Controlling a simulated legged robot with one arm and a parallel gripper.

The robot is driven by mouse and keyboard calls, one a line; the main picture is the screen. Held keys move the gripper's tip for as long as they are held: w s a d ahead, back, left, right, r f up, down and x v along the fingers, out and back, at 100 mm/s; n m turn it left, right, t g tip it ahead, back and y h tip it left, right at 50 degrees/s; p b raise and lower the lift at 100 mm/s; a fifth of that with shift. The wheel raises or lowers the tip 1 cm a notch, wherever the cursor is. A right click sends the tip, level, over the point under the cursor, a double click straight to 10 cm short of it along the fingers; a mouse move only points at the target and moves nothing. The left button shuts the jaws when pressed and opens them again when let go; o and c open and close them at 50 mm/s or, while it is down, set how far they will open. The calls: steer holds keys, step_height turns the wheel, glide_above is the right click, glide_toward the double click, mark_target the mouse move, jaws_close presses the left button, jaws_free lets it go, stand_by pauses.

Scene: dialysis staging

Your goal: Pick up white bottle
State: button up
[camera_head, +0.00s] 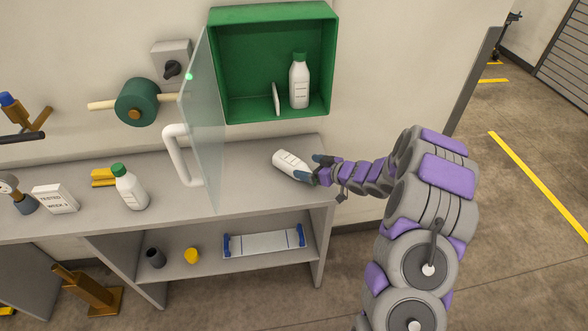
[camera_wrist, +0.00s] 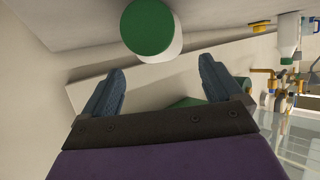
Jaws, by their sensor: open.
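A white bottle (camera_head: 290,163) lies on its side on the grey counter, its neck end toward my gripper (camera_head: 314,168). In the wrist view its round green cap (camera_wrist: 147,27) faces the camera, with part of the white body (camera_wrist: 172,50) behind it. My gripper (camera_wrist: 162,66) is open, its two fingers apart and nothing held between them. The cap appears just beyond the fingertips; I cannot tell whether they touch it. A second white bottle (camera_head: 299,85) stands upright in the green wall cabinet (camera_head: 238,60). A third (camera_head: 130,190) stands upright on the counter at left.
The cabinet's glass door (camera_head: 205,120) hangs open over the counter, with a white handle (camera_head: 180,155). The lower shelf holds a yellow cap (camera_head: 192,255), a dark cup (camera_head: 155,257) and a white-blue tray (camera_head: 263,243).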

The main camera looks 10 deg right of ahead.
mark_target(302, 165)
steer(key=b+x, duration=0.1)
steer(key=x, duration=0.3)
steer(key=shift+a+f+b, duration=0.15)
steer(key=shift+f+b, duration=0.25)
steer(key=shift+w+a, duration=0.3)
steer(key=shift+w, duration=0.1)
steer(key=c, duration=1.6)
